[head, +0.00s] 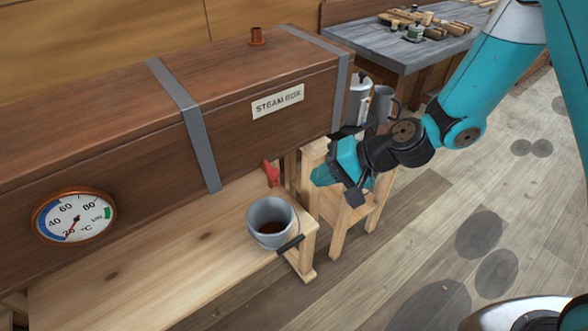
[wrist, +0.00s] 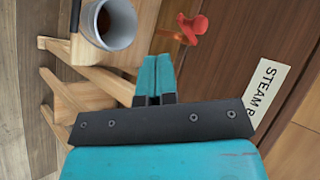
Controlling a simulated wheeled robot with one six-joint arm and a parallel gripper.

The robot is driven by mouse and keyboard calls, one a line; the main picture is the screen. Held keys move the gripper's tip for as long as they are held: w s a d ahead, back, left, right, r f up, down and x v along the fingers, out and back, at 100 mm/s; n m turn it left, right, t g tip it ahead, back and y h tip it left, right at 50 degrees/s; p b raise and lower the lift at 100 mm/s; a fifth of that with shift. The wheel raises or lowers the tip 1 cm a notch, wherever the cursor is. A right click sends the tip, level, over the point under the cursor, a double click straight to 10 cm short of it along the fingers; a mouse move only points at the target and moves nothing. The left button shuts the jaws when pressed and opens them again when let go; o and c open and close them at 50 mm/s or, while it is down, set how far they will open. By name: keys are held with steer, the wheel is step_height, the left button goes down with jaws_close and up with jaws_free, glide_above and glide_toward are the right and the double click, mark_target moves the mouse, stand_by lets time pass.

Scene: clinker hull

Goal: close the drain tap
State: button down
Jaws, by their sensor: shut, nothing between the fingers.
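The drain tap (head: 271,173) is a small red fitting under the right end of the wooden steam box (head: 130,130). In the wrist view the red tap (wrist: 192,29) shows just beyond and to the right of my fingertips. My gripper (head: 320,177) is to the right of the tap in the head view, apart from it. Its teal fingers (wrist: 156,64) are together with nothing between them. I cannot tell the exact angle of the tap's handle.
A grey bucket (head: 285,238) with dark liquid stands on the wooden bench (head: 150,270) below the tap. A small wooden stool (head: 345,217) with grey vessels (head: 358,100) stands behind my gripper. A workbench (head: 400,52) with tools is at the back.

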mark_target(270, 167)
steer(key=a, duration=0.2)
steer(key=a+p, duration=0.1)
steer(key=w+a+p, duration=0.1)
steer(key=a, duration=0.1)
steer(key=shift+w+a+f, duration=0.1)
steer(key=shift+a+f, duration=0.2)
